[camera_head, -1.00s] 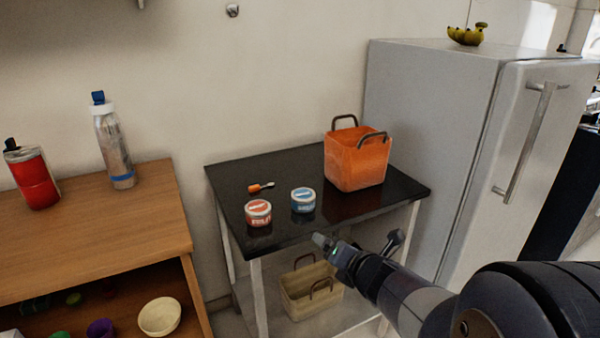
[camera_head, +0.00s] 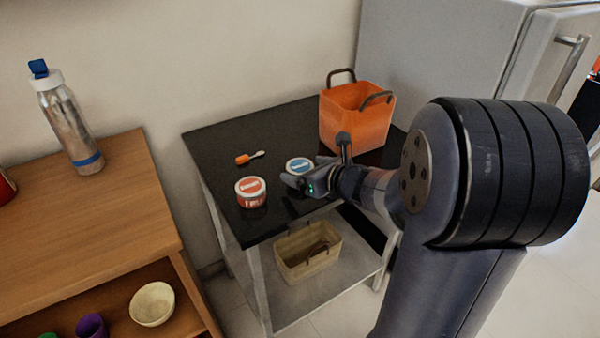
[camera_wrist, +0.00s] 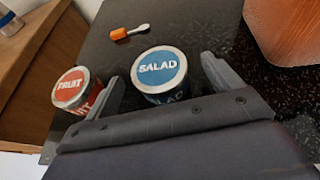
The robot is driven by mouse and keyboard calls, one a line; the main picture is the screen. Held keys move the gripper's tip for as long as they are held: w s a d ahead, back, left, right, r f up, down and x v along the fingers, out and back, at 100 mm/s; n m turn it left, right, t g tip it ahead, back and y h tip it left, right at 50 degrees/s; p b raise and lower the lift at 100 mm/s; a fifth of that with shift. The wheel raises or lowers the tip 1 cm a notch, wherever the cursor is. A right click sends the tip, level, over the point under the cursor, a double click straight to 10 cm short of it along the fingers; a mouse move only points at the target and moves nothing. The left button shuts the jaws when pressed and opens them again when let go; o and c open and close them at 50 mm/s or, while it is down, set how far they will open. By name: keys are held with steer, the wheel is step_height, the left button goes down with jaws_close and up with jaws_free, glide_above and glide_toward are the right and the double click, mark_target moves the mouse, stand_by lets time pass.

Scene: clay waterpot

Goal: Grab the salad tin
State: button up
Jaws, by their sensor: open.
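My gripper (camera_wrist: 163,77) is open in the wrist view, with one finger to each side of the salad tin. Whether the fingers touch the tin cannot be told.
A red-lidded FRUIT tin (camera_wrist: 77,90) stands just left of the left finger. An orange-handled utensil (camera_head: 248,158) lies behind the tins. An orange basket (camera_head: 350,128) stands right of them. A beige basket (camera_head: 308,262) is on the lower shelf. A wooden cabinet (camera_head: 95,215) is at left.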

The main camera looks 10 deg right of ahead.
mark_target(296, 167)
steer(key=x, duration=0.5)
steer(key=shift+s+f, duration=0.1)
steer(key=shift+f, duration=0.05)
steer(key=shift+c, duration=0.4)
steer(key=c, duration=1.1)
